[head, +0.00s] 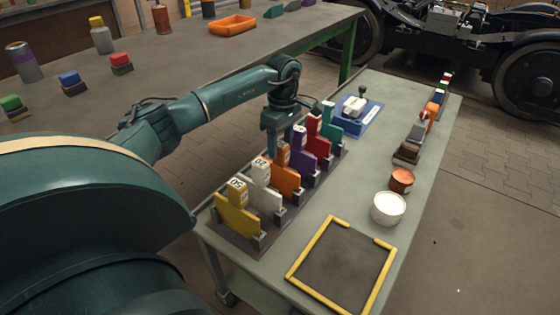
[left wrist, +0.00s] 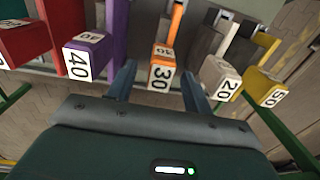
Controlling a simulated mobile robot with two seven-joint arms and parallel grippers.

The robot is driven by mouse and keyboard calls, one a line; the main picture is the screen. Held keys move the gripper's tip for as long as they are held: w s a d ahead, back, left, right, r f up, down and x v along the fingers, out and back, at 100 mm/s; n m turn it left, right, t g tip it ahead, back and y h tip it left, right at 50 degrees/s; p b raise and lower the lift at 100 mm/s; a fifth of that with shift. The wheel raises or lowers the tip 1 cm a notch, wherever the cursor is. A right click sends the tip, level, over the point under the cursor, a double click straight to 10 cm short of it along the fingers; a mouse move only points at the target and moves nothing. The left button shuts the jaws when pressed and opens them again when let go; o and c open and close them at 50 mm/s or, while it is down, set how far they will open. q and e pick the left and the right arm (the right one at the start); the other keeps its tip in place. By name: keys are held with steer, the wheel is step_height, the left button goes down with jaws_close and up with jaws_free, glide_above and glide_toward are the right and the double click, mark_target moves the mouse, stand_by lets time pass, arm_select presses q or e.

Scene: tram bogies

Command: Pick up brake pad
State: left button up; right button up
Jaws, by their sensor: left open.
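Brake pads in several colours stand upright in a row in a rack (head: 225,236) on the grey-green table. The orange pad (head: 285,180) carries the number 30 and has the white pad (head: 262,192) and the purple pad (head: 302,155) as neighbours. The yellow pad (head: 238,212) is nearest; a red pad (head: 318,138) and a green pad (head: 330,120) stand farther back. My left gripper (head: 275,150) points down above the orange pad. In the left wrist view its open fingers (left wrist: 158,82) lie either side of the orange block (left wrist: 160,74). They look apart from it. My right gripper is out of view.
A yellow-edged dark square (head: 345,265), a white tub (head: 388,208) and a copper-coloured tub (head: 402,180) are on the table's right. A blue tray (head: 355,117) stands behind. Another bench (head: 170,85) holds small items and an orange bin (head: 232,25). Bogie wheels (head: 520,85) stand beyond.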

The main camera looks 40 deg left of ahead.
mark_target(281, 154)
arm_select(q)
step_height(281, 154, down, 4)
steer(key=shift+s+f+b, duration=0.1)
steer(key=shift+b, duration=0.25)
steer(key=shift+c, duration=0.2)
jaws_close()
